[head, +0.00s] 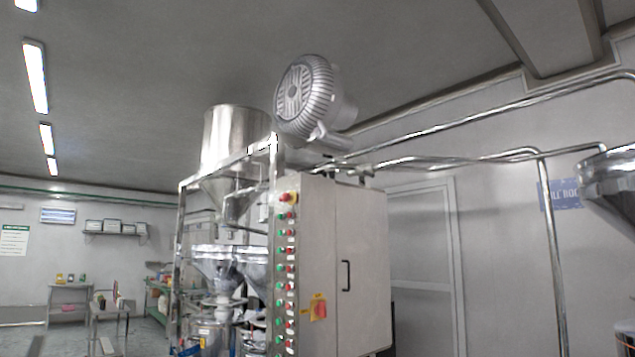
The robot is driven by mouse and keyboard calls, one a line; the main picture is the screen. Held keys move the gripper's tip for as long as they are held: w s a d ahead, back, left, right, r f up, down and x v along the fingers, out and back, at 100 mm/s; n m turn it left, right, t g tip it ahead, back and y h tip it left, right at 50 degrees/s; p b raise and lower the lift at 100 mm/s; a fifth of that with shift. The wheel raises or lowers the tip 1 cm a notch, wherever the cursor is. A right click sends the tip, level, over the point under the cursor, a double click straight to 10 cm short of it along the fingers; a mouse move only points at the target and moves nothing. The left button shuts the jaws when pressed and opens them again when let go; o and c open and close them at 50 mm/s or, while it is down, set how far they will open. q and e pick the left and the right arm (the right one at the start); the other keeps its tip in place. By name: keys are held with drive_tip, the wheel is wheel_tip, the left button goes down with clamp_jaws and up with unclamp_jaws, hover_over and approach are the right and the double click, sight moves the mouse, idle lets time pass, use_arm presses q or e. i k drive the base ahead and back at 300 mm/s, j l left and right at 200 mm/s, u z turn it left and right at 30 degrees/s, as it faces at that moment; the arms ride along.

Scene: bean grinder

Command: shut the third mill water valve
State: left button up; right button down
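No water valve can be made out for certain in the head view. A steel milling machine with a hopper (236,140) on top stands in the middle, in a tubular frame. Its lower part is cut off by the bottom edge. A small blue part (189,350) shows low on the machine; I cannot tell what it is. Steel pipes (549,240) run along the right wall and down it, with no valve handle visible on them. Neither of my grippers is in view.
A grey control cabinet (362,265) with red and green buttons stands right of the machine. A steel bowl-shaped vessel (612,182) juts in at the right, partly covering a blue sign (561,194). Small tables (70,294) and a wall shelf (115,233) are at the far left.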

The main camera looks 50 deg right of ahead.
sight(366, 173)
drive_tip(key=i+j+z, duration=0.15)
drive_tip(key=i, duration=0.5)
drive_tip(key=i+j+z, duration=0.2)
drive_tip(key=i, duration=0.5)
drive_tip(key=i+l+z, duration=0.1)
drive_tip(key=z, duration=0.35)
drive_tip(key=i+z, duration=0.3)
drive_tip(key=z, duration=0.15)
drive_tip(key=i+j+z, duration=0.1)
drive_tip(key=z, duration=0.35)
drive_tip(key=i+z, duration=0.3)
drive_tip(key=z, duration=0.2)
drive_tip(key=i+z, duration=0.3)
drive_tip(key=z, duration=0.2)
drive_tip(key=i+j+z, duration=0.25)
drive_tip(key=z, duration=1.95)
drive_tip(key=k+j, duration=0.1)
drive_tip(key=j, duration=0.15)
drive_tip(key=k+j, duration=0.15)
drive_tip(key=j, duration=0.1)
